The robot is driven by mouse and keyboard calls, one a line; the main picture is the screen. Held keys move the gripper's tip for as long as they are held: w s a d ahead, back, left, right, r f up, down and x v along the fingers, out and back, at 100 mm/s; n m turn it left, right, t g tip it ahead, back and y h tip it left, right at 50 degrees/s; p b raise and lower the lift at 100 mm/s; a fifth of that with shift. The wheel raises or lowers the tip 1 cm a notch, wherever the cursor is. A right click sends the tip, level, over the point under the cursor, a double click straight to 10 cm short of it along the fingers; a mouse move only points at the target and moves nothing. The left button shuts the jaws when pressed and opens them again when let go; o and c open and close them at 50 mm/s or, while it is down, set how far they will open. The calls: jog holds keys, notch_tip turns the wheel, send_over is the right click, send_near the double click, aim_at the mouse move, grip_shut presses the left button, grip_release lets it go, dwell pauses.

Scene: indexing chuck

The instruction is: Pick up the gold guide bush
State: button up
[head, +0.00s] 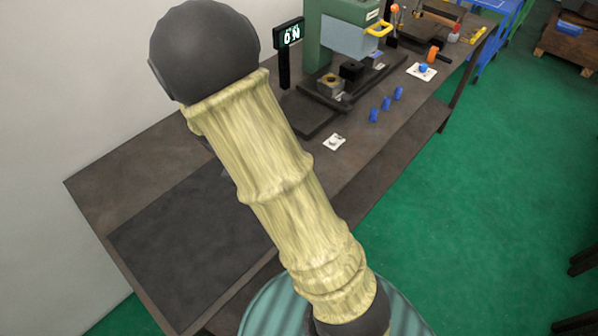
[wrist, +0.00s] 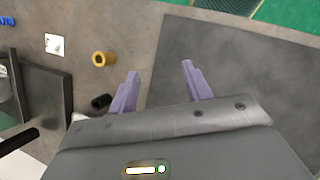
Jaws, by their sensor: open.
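The gold guide bush (wrist: 103,59) is a short gold cylinder with a dark bore. In the wrist view it sits on the brown bench top (wrist: 165,30), left of and a little beyond my gripper's left finger. My gripper (wrist: 160,72) is open and empty, its two purple fingers apart and not touching the bush. In the head view my own arm covers the part of the bench around the gripper, and I cannot see the bush or the gripper there.
A black cylinder (wrist: 101,102) stands near the left finger. A white plate (wrist: 54,44) lies left of the bush. A dark mat (wrist: 245,75) covers the bench at right. In the head view, a green machine (head: 318,40) and several blue pieces (head: 386,103) stand farther along the bench.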

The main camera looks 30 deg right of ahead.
jog(key=w+f+n+h, duration=0.1)
jog(key=w+f+n+h+b, duration=0.1)
jog(key=w+n+h, duration=0.1)
jog(key=w+f+n+h, duration=0.1)
jog(key=w+h, duration=0.1)
jog(key=shift+a+n+g, duration=0.3)
jog(key=shift+a+g, duration=0.1)
jog(key=w+n+h, duration=0.1)
jog(key=w+a+n+h, duration=0.1)
jog(key=w+a+h+b, duration=0.1)
jog(key=shift+w+a+r+n+t+h, duration=0.2)
jog(key=shift+r+n+t+h, duration=0.1)
jog(key=shift+n+t+h, duration=0.1)
jog(key=shift+d, duration=0.1)
jog(key=shift+d, duration=0.1)
jog(key=p+x, duration=0.1)
jog(key=x, duration=1.1)
jog(key=shift+p, duration=0.3)
jog(key=shift+d, duration=0.1)
